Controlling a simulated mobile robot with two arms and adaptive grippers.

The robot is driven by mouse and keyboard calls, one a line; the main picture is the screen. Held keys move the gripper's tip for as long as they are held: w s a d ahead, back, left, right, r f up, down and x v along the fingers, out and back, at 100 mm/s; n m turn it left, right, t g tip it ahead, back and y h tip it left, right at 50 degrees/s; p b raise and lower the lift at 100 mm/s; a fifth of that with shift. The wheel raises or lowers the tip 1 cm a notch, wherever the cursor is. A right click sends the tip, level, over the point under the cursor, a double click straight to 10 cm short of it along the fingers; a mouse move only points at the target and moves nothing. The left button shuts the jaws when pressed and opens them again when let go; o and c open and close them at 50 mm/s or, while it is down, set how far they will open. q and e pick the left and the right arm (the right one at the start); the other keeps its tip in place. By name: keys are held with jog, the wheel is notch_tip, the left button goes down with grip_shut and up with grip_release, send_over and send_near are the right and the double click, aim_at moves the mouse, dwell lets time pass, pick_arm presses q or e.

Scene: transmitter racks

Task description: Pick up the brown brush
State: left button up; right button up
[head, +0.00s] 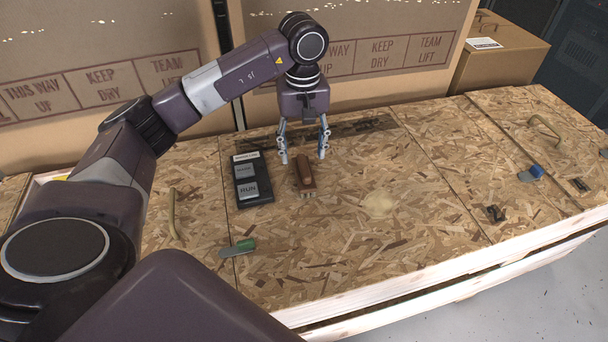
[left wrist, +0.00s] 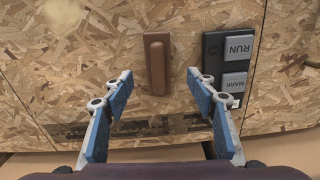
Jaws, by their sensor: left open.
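The brown brush (head: 304,173) lies on the wooden crate top, a little right of the black panel. In the left wrist view the brush (left wrist: 156,62) lies lengthwise, just beyond and between the fingertips. My left gripper (head: 304,157) points down above the far end of the brush, fingers spread to either side. In the left wrist view the left gripper (left wrist: 160,82) is open and empty, with blue pads facing inward. Whether the fingertips are level with the brush is hard to tell. My right gripper is not in view.
A black panel (head: 262,190) with MARK and RUN buttons lies close left of the brush. Large cardboard boxes (head: 400,20) stand behind. Board around the brush's right is clear.

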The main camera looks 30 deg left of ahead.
aim_at(304, 165)
pick_arm(q)
jog(key=f, duration=0.7)
jog(key=shift+w+a+f+b, duration=0.1)
jog(key=shift+w+f+b, duration=0.05)
jog(key=shift+w+b, duration=0.2)
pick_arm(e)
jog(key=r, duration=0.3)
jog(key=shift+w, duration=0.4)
pick_arm(q)
jog(key=shift+c, duration=0.3)
jog(key=c, duration=1.2)
